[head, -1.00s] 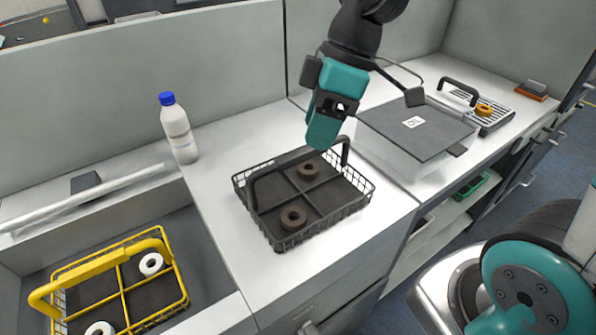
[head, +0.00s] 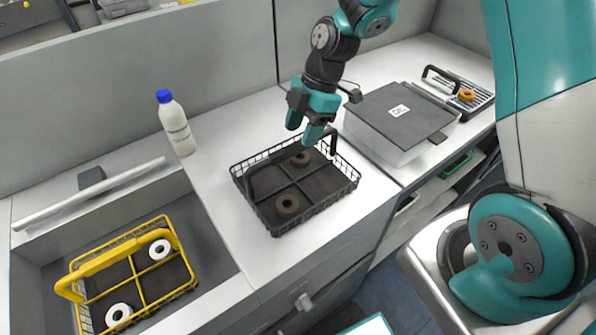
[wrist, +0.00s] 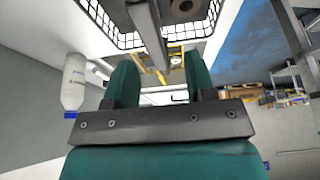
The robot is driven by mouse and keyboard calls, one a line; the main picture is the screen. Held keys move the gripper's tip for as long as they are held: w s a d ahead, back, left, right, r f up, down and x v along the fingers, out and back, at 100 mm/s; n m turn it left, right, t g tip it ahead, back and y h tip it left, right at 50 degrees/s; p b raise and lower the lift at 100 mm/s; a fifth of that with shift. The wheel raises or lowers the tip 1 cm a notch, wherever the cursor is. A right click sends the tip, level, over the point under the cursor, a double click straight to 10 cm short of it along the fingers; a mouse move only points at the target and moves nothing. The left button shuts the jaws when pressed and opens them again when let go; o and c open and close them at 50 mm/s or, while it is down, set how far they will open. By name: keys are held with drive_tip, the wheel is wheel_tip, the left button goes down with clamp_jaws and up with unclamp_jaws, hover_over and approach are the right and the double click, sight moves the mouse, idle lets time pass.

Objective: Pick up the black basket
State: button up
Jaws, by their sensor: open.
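The black wire basket (head: 268,226) stands on the white counter with two brown rings (head: 288,205) inside. Its black handle (head: 262,163) arches over it. My gripper (head: 304,132) is at the basket's far edge, close to the handle's far right part, with both fingers pointing down. In the wrist view my gripper (wrist: 160,68) is open, and the handle bar (wrist: 147,30) runs into the gap between the two green fingers. The basket's mesh (wrist: 105,22) shows beyond the fingertips. I cannot tell whether the fingers touch the handle.
A white bottle with a blue cap (head: 175,125) stands at the back left. A yellow basket (head: 190,277) with white rings sits in the recess at left. A grey-lidded box (head: 385,112) stands close to the right. A rack (head: 478,97) is farther right. The counter's front is clear.

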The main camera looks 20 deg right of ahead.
sight(295, 145)
drive_tip(key=shift+w+p+x, duration=0.2)
drive_tip(key=shift+p+x, duration=0.95)
drive_tip(key=shift+x, duration=2.15)
clamp_jaws()
